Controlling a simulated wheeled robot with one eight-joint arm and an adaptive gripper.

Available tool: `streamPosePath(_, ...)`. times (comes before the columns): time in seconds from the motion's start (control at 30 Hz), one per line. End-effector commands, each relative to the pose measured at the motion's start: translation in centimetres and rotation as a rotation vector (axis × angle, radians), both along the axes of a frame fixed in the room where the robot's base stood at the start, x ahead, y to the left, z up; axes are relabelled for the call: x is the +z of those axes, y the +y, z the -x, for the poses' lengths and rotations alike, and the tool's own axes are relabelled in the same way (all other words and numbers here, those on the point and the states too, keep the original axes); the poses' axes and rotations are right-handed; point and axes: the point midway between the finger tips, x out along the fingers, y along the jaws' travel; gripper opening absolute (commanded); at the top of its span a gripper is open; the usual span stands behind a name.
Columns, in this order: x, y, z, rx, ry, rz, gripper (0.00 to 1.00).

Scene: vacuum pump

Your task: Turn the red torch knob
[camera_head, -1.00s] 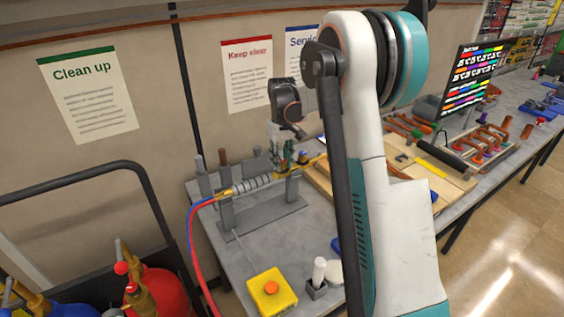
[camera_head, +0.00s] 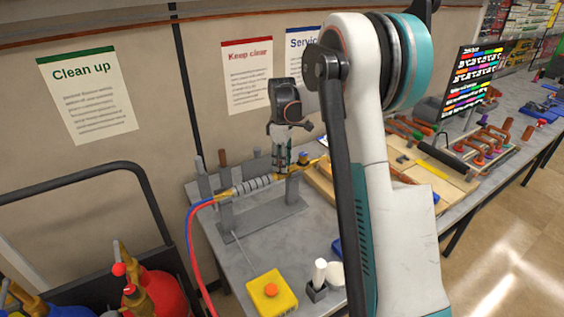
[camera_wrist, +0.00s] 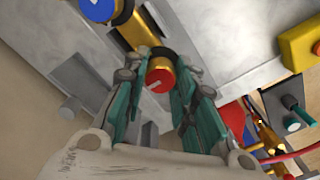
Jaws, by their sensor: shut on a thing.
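The red torch knob (camera_wrist: 159,79) shows in the wrist view as a red disc with a pale mark and a yellow rim, between my fingertips. The torch (camera_head: 250,184), with a ribbed grey handle and brass parts, rests on a grey stand (camera_head: 262,223) on the bench. A blue knob (camera_wrist: 97,7) sits on the brass body at the top of the wrist view. My gripper (camera_wrist: 160,85) is shut on the red knob from above, with a teal finger on each side. In the head view my gripper (camera_head: 282,167) hides the knob.
Red and blue hoses (camera_head: 190,240) run from the torch's left end. A yellow box with an orange button (camera_head: 272,293) stands at the bench front. A cart with gas cylinders (camera_head: 150,290) is at lower left. Wooden boards (camera_head: 425,180) with tools lie to the right.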

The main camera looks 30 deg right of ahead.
Motion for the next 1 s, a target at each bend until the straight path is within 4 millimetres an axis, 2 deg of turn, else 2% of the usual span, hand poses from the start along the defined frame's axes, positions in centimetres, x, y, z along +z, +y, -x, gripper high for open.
streamPosePath(0.67, 0.03, -0.01, -0.02, 0.057, -0.001, 0.001, 0.01)
streamPosePath(0.7, 0.03, -0.01, -0.02, 0.057, -0.001, 0.001, 0.34)
streamPosePath(0.77, 0.02, -0.01, -0.02, 0.057, -0.001, 0.001, 0.46)
streamPosePath(1.0, 0.01, -0.01, -0.01, 0.056, 0.0, 0.0, 0.46)
